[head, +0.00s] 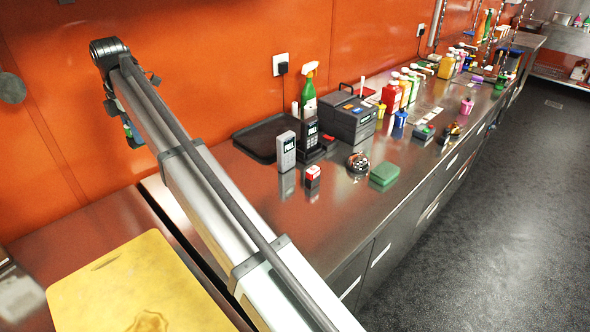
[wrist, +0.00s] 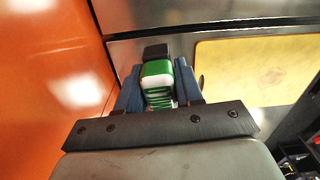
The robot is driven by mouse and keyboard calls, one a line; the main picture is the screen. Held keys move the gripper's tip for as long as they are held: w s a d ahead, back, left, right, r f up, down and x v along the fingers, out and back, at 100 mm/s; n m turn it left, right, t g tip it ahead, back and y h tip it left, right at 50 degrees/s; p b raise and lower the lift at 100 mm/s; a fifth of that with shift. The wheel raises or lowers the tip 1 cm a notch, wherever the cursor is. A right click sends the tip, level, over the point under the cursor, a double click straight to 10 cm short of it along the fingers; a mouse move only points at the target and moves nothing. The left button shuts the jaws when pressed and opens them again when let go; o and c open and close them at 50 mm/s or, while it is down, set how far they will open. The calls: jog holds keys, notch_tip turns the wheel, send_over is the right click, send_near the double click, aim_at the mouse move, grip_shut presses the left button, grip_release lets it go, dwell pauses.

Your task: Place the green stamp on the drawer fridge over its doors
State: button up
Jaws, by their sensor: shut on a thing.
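My gripper (wrist: 160,88) is shut on the green stamp (wrist: 156,70), a green and white block with a black end, held between its blue fingers in the wrist view. In the head view my arm reaches to the upper left, near the orange wall; a bit of green (head: 131,130) shows beside its end, and the fingers are mostly hidden there. The long steel counter unit with doors and drawers (head: 378,262), which looks like the drawer fridge, runs to the back right, its top (head: 335,225) clear at the near edge.
A yellow cutting board (head: 130,285) lies on the near left counter. A green sponge-like block (head: 385,173), a bell (head: 359,162), a small red-topped block (head: 313,176), card terminals (head: 286,151), a black tray (head: 265,137) and bottles stand on the steel top.

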jog(key=w+d, duration=0.5)
jog(key=d, duration=1.3)
jog(key=w+d, duration=0.4)
jog(key=d, duration=1.4)
jog(key=w+d, duration=0.5)
jog(key=d, duration=1.2)
jog(key=shift+a+f, duration=0.1)
jog(key=shift+f, duration=10.45)
jog(key=shift+f, duration=0.15)
jog(key=o, duration=1)
jog(key=shift+o, duration=0.2)
